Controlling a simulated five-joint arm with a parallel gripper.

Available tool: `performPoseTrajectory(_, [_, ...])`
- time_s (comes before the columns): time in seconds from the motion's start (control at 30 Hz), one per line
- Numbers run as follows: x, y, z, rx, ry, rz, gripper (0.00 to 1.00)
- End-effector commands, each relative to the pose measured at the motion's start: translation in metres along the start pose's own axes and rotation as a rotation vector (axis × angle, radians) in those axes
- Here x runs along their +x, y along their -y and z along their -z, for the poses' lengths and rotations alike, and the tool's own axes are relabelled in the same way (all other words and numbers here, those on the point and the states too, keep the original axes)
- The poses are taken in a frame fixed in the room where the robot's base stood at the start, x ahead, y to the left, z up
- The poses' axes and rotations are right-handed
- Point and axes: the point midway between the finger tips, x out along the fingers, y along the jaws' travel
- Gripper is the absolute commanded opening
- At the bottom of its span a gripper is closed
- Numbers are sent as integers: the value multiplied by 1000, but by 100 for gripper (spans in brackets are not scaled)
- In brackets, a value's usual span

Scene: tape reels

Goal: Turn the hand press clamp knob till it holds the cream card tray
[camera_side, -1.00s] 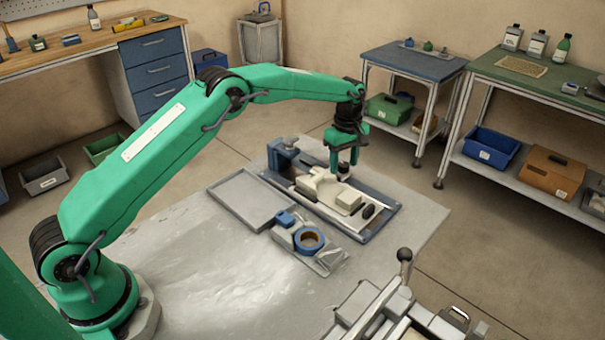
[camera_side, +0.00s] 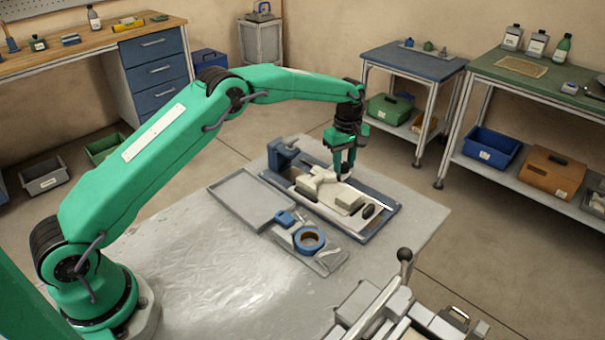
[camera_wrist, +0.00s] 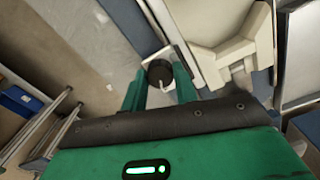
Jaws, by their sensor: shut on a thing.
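My gripper (camera_side: 343,170) points down over the right edge of the hand press (camera_side: 390,222), which has a blue base. In the wrist view its two green fingers (camera_wrist: 160,84) are closed on the sides of a round black clamp knob (camera_wrist: 159,70). A pale mark or pin shows on the knob's top. The cream card tray (camera_side: 320,187) appears to be the cream piece lying in the press, left of my gripper. A cream piece also shows beside the knob in the wrist view (camera_wrist: 212,22). I cannot tell whether the clamp presses on it.
A grey tray (camera_side: 232,190) lies left of the press. A blue tape reel (camera_side: 309,240) sits in front of it. A metal device with a black ball lever (camera_side: 404,254) stands at the front right. The table's front left (camera_side: 220,275) is clear.

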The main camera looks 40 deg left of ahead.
Motion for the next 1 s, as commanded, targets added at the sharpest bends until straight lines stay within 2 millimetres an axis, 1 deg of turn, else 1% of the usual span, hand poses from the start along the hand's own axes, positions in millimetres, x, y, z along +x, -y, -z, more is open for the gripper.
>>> performPoseTrajectory(0.17, [-1, 0, 0, 101, 1, 2, 6])
performPoseTrajectory(0.37, [-1, 0, 0, 264, 1, 2, 6])
performPoseTrajectory(1.0, [-2, 0, 1, 870, 0, 0, 6])
